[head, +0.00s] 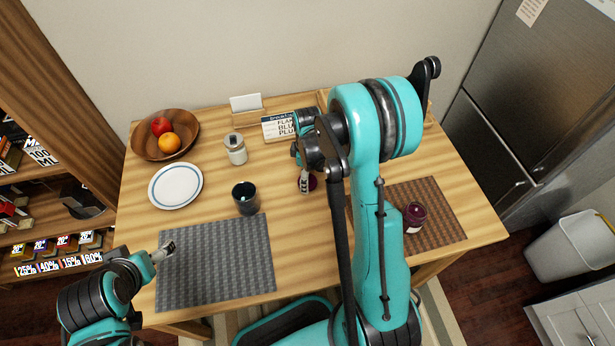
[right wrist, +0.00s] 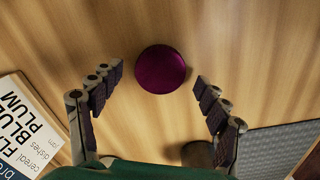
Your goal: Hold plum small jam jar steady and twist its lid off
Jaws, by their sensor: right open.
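A round plum disc (right wrist: 160,68) shows from above on the wooden table in the right wrist view, between and ahead of my right fingers. In the head view this plum thing (head: 313,182) is partly hidden behind my right gripper (head: 304,182). I cannot tell whether it is a lidded jar or a loose lid. My right gripper (right wrist: 160,95) is open, its fingers apart and not touching the disc. A plum jar (head: 414,217) stands upright on the brown mat at the right. My left gripper (head: 165,250) is by the grey mat's left edge, apart from both; its opening is unclear.
A dark cup (head: 245,198), white-lidded jar (head: 235,148), plate (head: 176,186) and fruit bowl (head: 150,150) stand on the left half. The grey mat (head: 215,262) is bare.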

